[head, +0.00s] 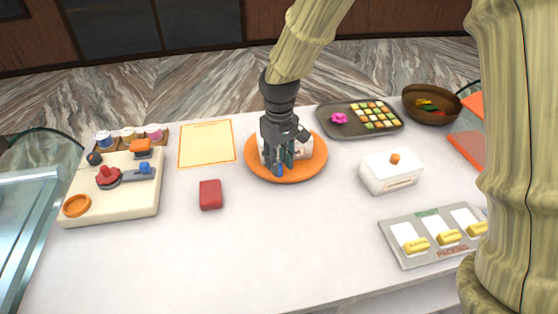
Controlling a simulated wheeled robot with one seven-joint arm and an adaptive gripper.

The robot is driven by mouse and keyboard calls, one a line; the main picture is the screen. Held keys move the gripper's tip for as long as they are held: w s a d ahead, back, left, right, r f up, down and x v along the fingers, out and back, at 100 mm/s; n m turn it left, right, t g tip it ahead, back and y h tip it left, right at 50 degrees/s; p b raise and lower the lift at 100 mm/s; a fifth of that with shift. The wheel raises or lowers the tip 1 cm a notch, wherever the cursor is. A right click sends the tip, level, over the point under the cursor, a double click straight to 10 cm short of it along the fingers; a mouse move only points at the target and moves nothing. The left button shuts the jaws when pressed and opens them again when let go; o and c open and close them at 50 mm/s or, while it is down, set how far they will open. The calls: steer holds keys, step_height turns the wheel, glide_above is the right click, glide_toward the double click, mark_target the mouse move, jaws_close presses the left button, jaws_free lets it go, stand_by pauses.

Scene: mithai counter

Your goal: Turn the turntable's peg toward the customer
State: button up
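The orange round turntable (315,165) lies flat on the white counter near the middle of the head view. A white box (303,147) with dark markings stands on it, partly hidden behind my gripper. A small blue peg (279,170) shows at the turntable's near side, low by my fingers. My gripper (279,163) points down over the turntable, its dark fingers around or right beside the peg. I cannot tell whether the fingers touch the peg or how far apart they are. No customer is in view.
A red block (210,194) lies left of the turntable, and a white box with an orange knob (390,173) stands right. A grey packing tray (408,259) is front right, a sweets tray (333,130) behind. A cream board (132,205) is left. The front middle counter is clear.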

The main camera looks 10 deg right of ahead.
steer(key=shift+f, duration=0.35)
steer(key=shift+w+f, duration=0.3)
steer(key=shift+f, duration=0.15)
steer(key=shift+s+r, duration=0.15)
steer(key=shift+s, duration=0.05)
steer(key=shift+c, duration=0.7)
jaws_close()
